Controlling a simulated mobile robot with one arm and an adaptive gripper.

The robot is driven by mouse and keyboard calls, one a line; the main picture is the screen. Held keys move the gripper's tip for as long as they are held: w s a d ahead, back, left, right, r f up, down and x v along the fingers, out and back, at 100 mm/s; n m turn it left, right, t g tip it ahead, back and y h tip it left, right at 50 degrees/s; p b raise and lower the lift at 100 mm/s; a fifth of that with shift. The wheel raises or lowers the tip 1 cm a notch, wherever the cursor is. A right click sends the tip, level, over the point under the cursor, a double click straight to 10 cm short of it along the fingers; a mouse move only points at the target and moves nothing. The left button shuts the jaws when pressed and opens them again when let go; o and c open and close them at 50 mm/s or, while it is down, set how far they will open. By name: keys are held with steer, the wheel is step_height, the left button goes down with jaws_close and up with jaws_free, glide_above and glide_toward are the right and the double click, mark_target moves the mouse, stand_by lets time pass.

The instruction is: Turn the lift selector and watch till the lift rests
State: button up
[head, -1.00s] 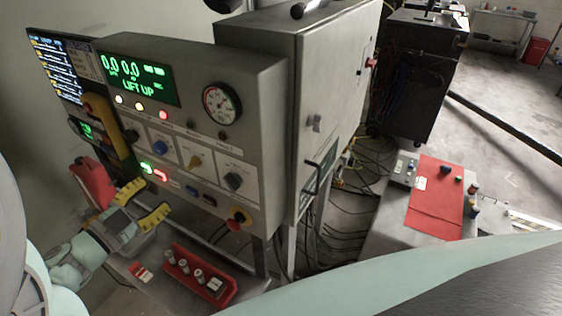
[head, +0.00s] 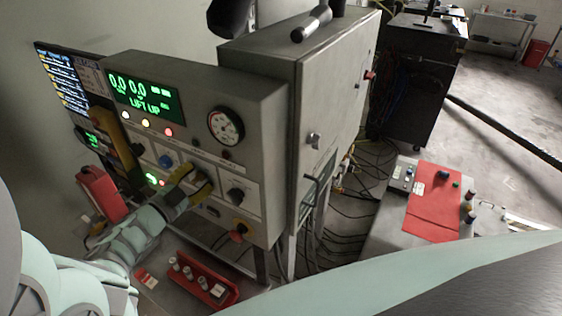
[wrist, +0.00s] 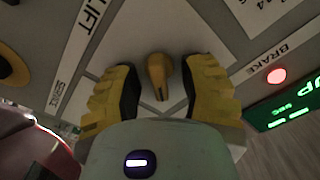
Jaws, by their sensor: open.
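The lift selector, a yellow knob (wrist: 158,72), sits on the grey panel close to a LIFT label (wrist: 92,14) in the wrist view. Its narrow end points down in that picture. My gripper (wrist: 160,82) is open, with one yellow-padded finger on each side of the knob and a visible gap to both. In the head view my gripper (head: 190,181) is at the panel front and covers the knob. The green display (head: 145,97) reads LIFT UP with zeros above. The lift itself cannot be made out.
A red emergency button (head: 238,236) sits lower. A red tray (head: 226,297) with small cylinders lies below. A grey cabinet (head: 285,80) adjoins the panel.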

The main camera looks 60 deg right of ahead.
jaws_close()
stand_by(0.4)
